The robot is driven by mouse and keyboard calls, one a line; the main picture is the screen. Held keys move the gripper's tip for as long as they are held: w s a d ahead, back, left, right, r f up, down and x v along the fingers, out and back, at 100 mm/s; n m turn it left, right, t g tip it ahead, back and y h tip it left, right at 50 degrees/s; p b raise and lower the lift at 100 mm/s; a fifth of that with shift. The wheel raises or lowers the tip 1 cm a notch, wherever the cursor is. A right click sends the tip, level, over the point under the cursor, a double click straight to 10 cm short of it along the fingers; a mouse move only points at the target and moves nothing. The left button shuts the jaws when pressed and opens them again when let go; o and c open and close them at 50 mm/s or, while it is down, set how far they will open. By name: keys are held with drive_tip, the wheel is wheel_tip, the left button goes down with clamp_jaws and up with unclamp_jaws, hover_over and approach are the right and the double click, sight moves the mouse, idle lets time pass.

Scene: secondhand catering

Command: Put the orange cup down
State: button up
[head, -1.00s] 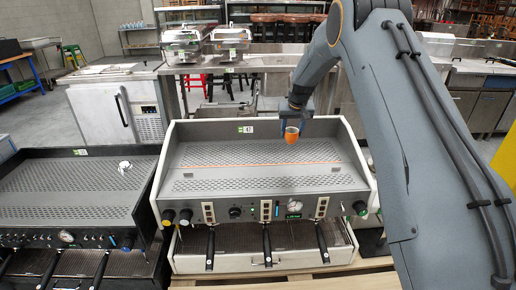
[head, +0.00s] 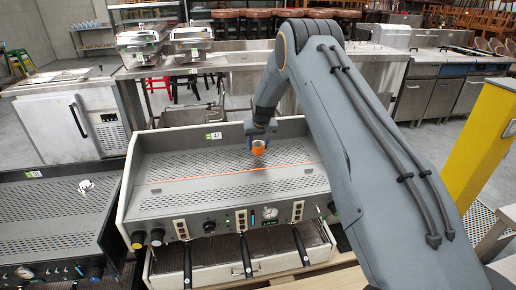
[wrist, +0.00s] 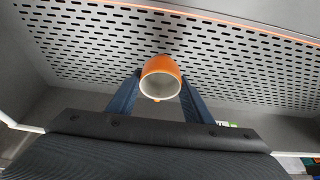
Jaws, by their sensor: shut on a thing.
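The orange cup (head: 258,147) has a pale inside and is held by my gripper (head: 260,130) over the slotted top tray of the espresso machine (head: 215,168). In the wrist view, the orange cup (wrist: 160,77) sits between the two blue fingers of my gripper (wrist: 160,95), its mouth facing the camera. The slotted tray (wrist: 215,50) lies behind the cup in that view. I cannot tell whether the cup's base touches the tray.
A second espresso machine (head: 55,215) stands at the left with a small white cup (head: 86,185) on top. The machine's raised rim surrounds the tray. A yellow post (head: 485,140) stands at the right. Much of the tray is bare.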

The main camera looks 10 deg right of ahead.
drive_tip(key=shift+d+f, duration=0.1)
drive_tip(key=shift+f, duration=1)
drive_tip(key=shift+f, duration=0.1)
drive_tip(key=o, duration=1.1)
drive_tip(key=shift+r, duration=0.3)
drive_tip(key=b+v, duration=0.2)
drive_tip(key=v, duration=0.9)
drive_tip(key=s+r+g, duration=0.1)
drive_tip(key=s, duration=1.4)
drive_tip(key=s+r+g, duration=0.1)
drive_tip(key=s, duration=1.4)
drive_tip(key=s+r+g, duration=0.1)
drive_tip(key=s, duration=1.3)
drive_tip(key=shift+s+r, duration=0.4)
